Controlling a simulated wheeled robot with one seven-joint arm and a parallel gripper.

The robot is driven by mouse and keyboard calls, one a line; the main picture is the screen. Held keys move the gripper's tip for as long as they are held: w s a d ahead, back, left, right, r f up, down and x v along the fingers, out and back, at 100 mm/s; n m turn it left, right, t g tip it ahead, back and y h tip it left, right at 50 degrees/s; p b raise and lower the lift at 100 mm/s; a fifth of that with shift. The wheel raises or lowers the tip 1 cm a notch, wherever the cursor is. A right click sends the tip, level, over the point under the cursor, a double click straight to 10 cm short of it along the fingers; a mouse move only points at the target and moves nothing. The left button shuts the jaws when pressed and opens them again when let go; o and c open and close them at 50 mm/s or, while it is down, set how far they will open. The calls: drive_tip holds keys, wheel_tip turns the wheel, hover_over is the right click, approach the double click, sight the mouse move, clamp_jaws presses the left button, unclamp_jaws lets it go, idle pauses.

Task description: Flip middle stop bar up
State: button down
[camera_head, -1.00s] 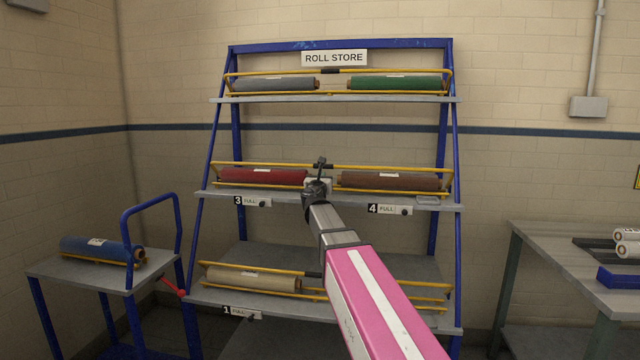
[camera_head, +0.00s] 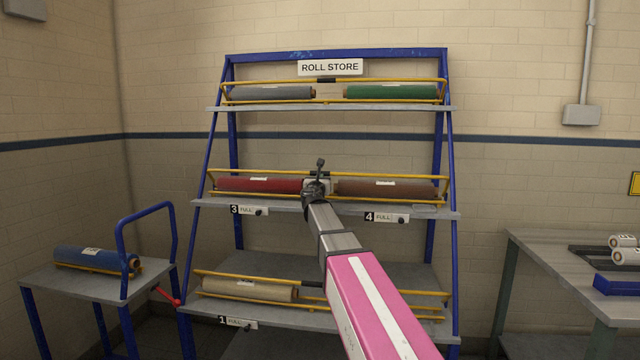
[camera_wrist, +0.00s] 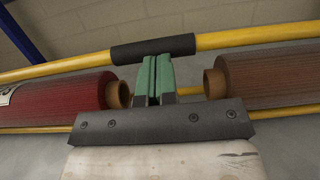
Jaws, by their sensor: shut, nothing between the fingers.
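The middle stop bar (camera_head: 400,176) is a yellow bar running along the middle shelf (camera_head: 440,212) of the blue rack. Its black grip (camera_wrist: 152,48) crosses the upper middle of the wrist view. In the camera_head view, my arm's end hides part of the grip. My gripper (camera_wrist: 153,62) is shut and empty, its green fingers together. The fingertips are at the lower edge of the grip in the wrist view; I cannot tell if they touch it. It also shows in the camera_head view (camera_head: 318,182), in front of the shelf's middle.
A red roll (camera_head: 260,185) and a brown roll (camera_head: 385,188) lie left and right of my gripper, close to it. The shelves above and below have similar yellow bars and rolls. A blue trolley (camera_head: 85,278) stands left, a table (camera_head: 560,262) right.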

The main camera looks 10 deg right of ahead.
drive_tip(key=shift+w+d+r, duration=0.2)
drive_tip(key=shift+w+r, duration=0.55)
drive_tip(key=shift+r, duration=0.15)
drive_tip(key=shift+w+r, duration=0.1)
drive_tip(key=shift+w+d+r+g, duration=0.25)
drive_tip(key=shift+w+r+g, duration=0.35)
drive_tip(key=shift+g, duration=0.1)
drive_tip(key=w+d+r+g, duration=0.1)
drive_tip(key=w+d, duration=0.3)
drive_tip(key=w, duration=0.8)
drive_tip(key=shift+w+r+y, duration=0.15)
drive_tip(key=shift+r+y, duration=0.15)
drive_tip(key=shift+y, duration=0.1)
idle(0.4)
